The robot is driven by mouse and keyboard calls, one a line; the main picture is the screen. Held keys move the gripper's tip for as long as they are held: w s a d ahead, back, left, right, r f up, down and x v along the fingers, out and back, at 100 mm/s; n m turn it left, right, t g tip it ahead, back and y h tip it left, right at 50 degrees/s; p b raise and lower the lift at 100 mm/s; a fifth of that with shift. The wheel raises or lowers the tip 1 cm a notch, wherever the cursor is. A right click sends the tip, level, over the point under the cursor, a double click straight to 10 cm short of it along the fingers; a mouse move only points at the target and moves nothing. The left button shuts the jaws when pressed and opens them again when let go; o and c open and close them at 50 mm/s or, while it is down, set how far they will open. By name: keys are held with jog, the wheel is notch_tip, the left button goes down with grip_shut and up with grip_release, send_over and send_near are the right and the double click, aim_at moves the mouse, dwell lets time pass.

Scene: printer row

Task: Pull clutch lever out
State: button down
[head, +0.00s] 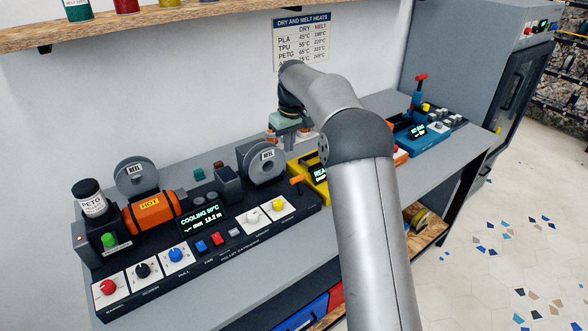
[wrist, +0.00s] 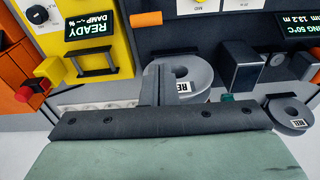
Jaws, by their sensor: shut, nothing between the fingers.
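A short orange lever handle (head: 299,180) sticks out near the right end of the dark pellet extruder (head: 235,240); I take it for the clutch lever, but its label is not readable. It also shows at the top of the wrist view (wrist: 146,19). My gripper (head: 287,136) is up behind the extruder's right reel, partly hidden by my arm. In the wrist view its dark fingers (wrist: 158,84) are together and empty, in front of the grey reel (wrist: 190,76). A clear gap separates them from the orange handle.
A yellow machine (head: 311,187) with a READY display stands right beside the extruder, partly behind my arm. A blue machine (head: 402,136) with a red-topped lever stands further right. A second reel (head: 137,179) and an orange barrel marked HOT (head: 153,213) are on the left.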

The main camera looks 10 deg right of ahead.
aim_at(299, 185)
jog(key=w, duration=0.1)
jog(key=w+f, duration=0.1)
jog(key=w, duration=0.1)
jog(key=shift+d+f, duration=0.25)
jog(key=shift+f, duration=0.05)
jog(key=shift+f, duration=0.1)
jog(key=f, duration=0.3)
jog(key=f+p, duration=0.1)
jog(key=f, duration=0.2)
jog(key=w+f+p, duration=0.1)
jog(key=f, duration=0.1)
jog(key=shift+w+a+f, duration=0.1)
jog(key=shift+a+f, duration=0.2)
jog(key=shift+f, duration=0.1)
jog(key=shift+s+d+f, duration=0.15)
jog(key=shift+s+f, duration=0.05)
jog(key=shift+s+d+r+p, duration=0.1)
jog(key=shift+s+d+p, duration=0.15)
jog(key=shift+s, duration=0.3)
jog(key=shift+s+d+r+p, duration=0.1)
jog(key=shift+s+d+p, duration=0.15)
jog(key=shift+s, duration=0.25)
jog(key=shift+s+d, duration=0.15)
jog(key=shift+s, duration=0.35)
jog(key=shift+d+f, duration=0.1)
